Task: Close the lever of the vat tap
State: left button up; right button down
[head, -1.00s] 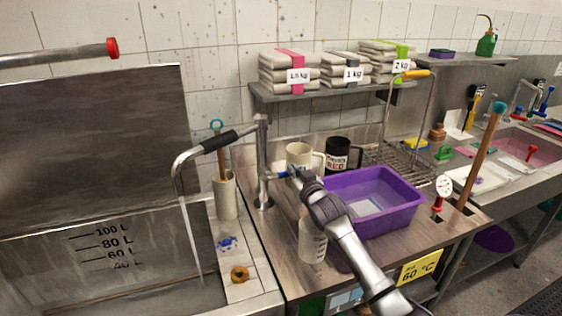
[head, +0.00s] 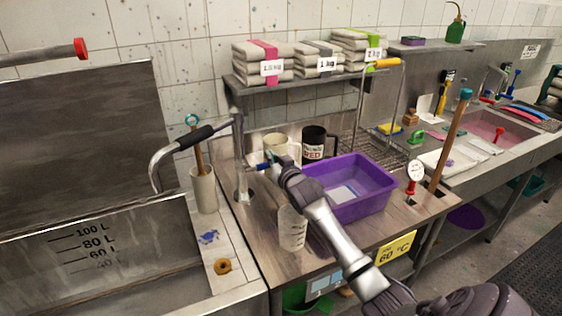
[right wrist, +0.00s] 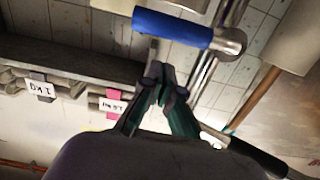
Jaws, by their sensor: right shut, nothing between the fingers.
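The vat tap (head: 240,150) is a metal post with a spout curving left over the vat and a black sleeve on it. No water stream shows below the spout. Its blue lever (head: 263,165) points right from the post, partly hidden by my right gripper (head: 272,167). In the right wrist view the blue lever grip (right wrist: 172,29) lies across the top, joined to the metal tap. My right gripper (right wrist: 158,78) is shut and empty just below it in that picture; I cannot tell whether they touch. My left gripper is not in view.
A cream mug (head: 276,147) and a black mug (head: 317,142) stand behind my gripper. A clear measuring jug (head: 292,230) and a purple tub (head: 350,208) stand close to my right arm. The steel vat (head: 100,240) is at left. A shelf (head: 300,82) with bundles hangs above.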

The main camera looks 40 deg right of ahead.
pick_arm(q)
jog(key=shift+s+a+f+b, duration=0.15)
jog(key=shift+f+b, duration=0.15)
jog(key=shift+b, duration=0.35)
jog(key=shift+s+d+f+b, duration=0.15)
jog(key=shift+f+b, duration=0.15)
jog(key=shift+b, duration=0.3)
pick_arm(e)
jog(key=r+v, duration=0.1)
jog(key=v, duration=0.9)
jog(key=shift+s+r, duration=0.3)
jog(key=shift+r, duration=0.05)
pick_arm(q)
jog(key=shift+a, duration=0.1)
pick_arm(e)
jog(key=shift+a+f, duration=0.1)
